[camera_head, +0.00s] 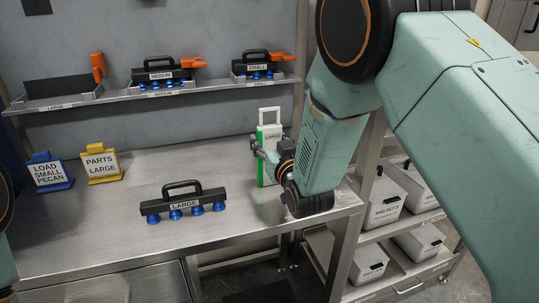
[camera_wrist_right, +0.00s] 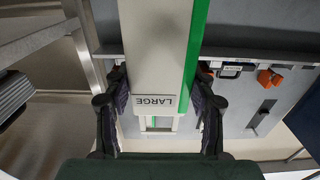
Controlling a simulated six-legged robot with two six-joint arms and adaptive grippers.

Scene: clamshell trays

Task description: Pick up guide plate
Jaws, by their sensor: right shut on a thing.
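The guide plate (camera_head: 269,130) is a white upright panel with a green edge, a handle opening at its top and a LARGE label. My right gripper (camera_head: 262,152) is shut on it from the right side. In the right wrist view, the plate (camera_wrist_right: 153,50) lies between the two fingers of the right gripper (camera_wrist_right: 160,82), with its label upside down. The plate stands near the back right of the steel table; I cannot tell whether its lower end touches the tabletop. My left gripper is out of view; only a bit of my left arm shows at the left edge.
A black LARGE tool with blue suction cups (camera_head: 184,204) sits on the table (camera_head: 120,225). Yellow (camera_head: 101,163) and blue (camera_head: 48,172) signs stand at left. A wall shelf (camera_head: 150,95) holds MEDIUM and SMALL tools. Grey bins (camera_head: 384,207) fill the right rack. The table's front is mostly clear.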

